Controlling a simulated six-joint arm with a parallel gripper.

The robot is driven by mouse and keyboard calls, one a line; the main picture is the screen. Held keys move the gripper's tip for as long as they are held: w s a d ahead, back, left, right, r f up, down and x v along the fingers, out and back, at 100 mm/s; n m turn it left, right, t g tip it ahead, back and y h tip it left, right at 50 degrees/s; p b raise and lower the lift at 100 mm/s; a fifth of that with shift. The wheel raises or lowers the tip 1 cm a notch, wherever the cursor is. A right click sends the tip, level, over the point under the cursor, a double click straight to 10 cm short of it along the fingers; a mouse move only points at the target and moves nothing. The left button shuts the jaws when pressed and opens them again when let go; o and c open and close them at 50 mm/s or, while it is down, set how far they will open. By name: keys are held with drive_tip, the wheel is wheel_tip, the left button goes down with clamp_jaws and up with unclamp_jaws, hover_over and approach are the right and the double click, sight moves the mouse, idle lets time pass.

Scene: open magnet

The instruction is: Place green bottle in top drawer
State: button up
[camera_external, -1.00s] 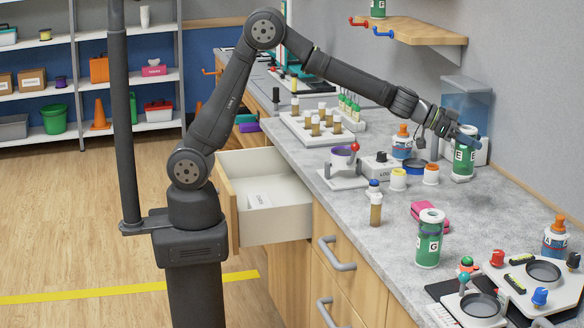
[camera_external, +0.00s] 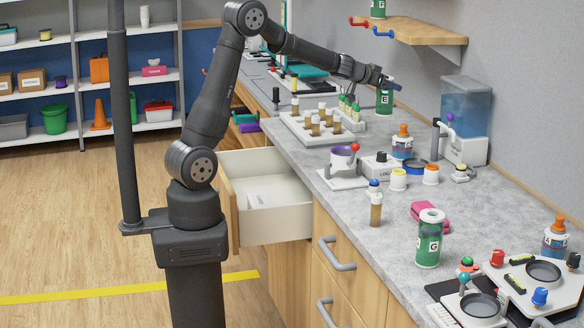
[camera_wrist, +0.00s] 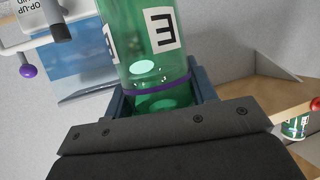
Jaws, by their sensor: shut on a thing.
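A green bottle (camera_external: 384,102) with a white label marked E is held in the air above the back part of the counter. My gripper (camera_external: 386,83) is shut on it near its upper end in the outside view. In the wrist view the green bottle (camera_wrist: 150,45) stands between the two jaws of my gripper (camera_wrist: 160,98), with a purple band close to them. The open top drawer (camera_external: 265,222) is at the left of the counter, lower than the bottle. A small white card lies inside it. A second green bottle (camera_external: 429,240), marked G, stands on the counter.
A wall shelf (camera_external: 425,32) and water dispenser (camera_external: 465,110) are at right.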

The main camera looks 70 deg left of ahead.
drive_tip(key=s+a+f+n+g+y, duration=0.1)
drive_tip(key=s+a+n+g+y, duration=0.3)
drive_tip(key=s+a, duration=1.2)
drive_tip(key=s+a+f+n+g+y, duration=0.15)
drive_tip(key=s+a+n+y, duration=0.3)
drive_tip(key=s+a, duration=1.15)
drive_tip(key=s+a+f+n+g+y, duration=0.1)
drive_tip(key=s+f+n+g, duration=0.15)
drive_tip(key=f, duration=0.55)
drive_tip(key=s+a+f+n+g+y, duration=0.1)
drive_tip(key=s+f+n+g, duration=0.2)
drive_tip(key=f, duration=0.6)
wheel_tip(320, 180, down, 16)
drive_tip(key=w, duration=0.2)
drive_tip(key=shift+w+d+r+m, duration=0.2)
drive_tip(key=shift+d+r+m, duration=0.1)
drive_tip(key=shift+d, duration=0.1)
drive_tip(key=shift+f, duration=0.15)
